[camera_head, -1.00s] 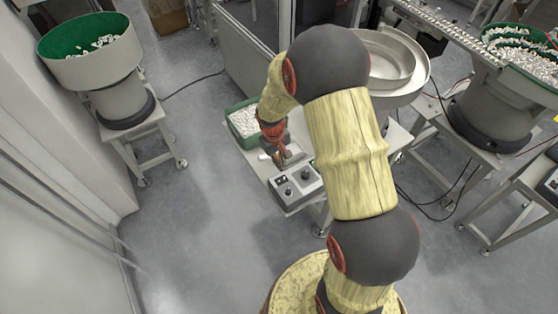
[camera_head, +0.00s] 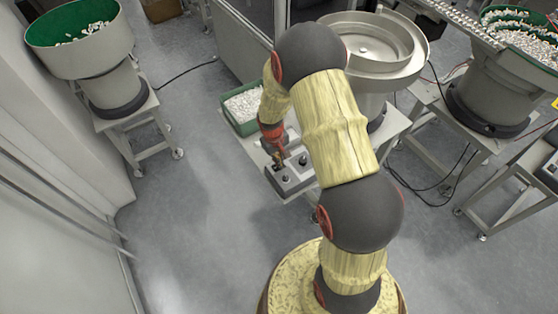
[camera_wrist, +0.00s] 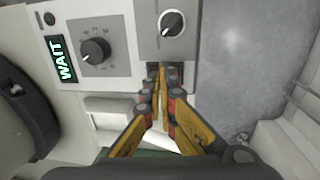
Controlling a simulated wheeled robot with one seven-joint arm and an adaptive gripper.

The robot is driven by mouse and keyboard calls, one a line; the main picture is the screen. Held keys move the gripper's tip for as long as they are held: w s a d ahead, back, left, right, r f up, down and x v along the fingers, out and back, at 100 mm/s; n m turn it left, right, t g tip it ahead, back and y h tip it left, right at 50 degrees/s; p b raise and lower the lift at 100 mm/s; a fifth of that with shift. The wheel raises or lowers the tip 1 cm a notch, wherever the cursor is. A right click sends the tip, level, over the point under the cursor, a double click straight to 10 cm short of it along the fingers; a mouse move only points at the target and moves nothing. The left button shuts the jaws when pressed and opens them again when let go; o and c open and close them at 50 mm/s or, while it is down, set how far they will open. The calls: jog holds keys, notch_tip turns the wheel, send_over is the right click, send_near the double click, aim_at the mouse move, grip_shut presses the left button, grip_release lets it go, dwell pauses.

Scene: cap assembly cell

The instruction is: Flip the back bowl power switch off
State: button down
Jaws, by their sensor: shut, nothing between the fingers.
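The control box (camera_head: 291,182) sits at the near edge of the small table, in front of the back feeder bowl. A dark switch-like part (camera_wrist: 177,70) lies at the box's lower edge, partly hidden by my fingertips. My gripper (camera_wrist: 159,70) is shut and empty, its tips right at that part; contact and switch position cannot be told. In the head view my gripper (camera_head: 280,163) is over the box's far left side.
The metal back bowl (camera_head: 365,50) is behind my arm. A green-lined feeder (camera_head: 80,40) is at left and another (camera_head: 515,60) at right. Floor is clear at left front.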

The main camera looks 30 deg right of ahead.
jog(key=shift+d+f, duration=0.15)
jog(key=shift+f, duration=0.3)
jog(key=shift+s, duration=0.1)
jog(key=shift+a, duration=0.85)
jog(key=shift+r, duration=0.1)
jog(key=shift+r, duration=0.35)
notch_tip(320, 180, up, 13)
jog(key=a+p, duration=0.1)
jog(key=p, duration=0.3)
jog(key=shift+a+r, duration=0.15)
jog(key=shift+a, duration=0.15)
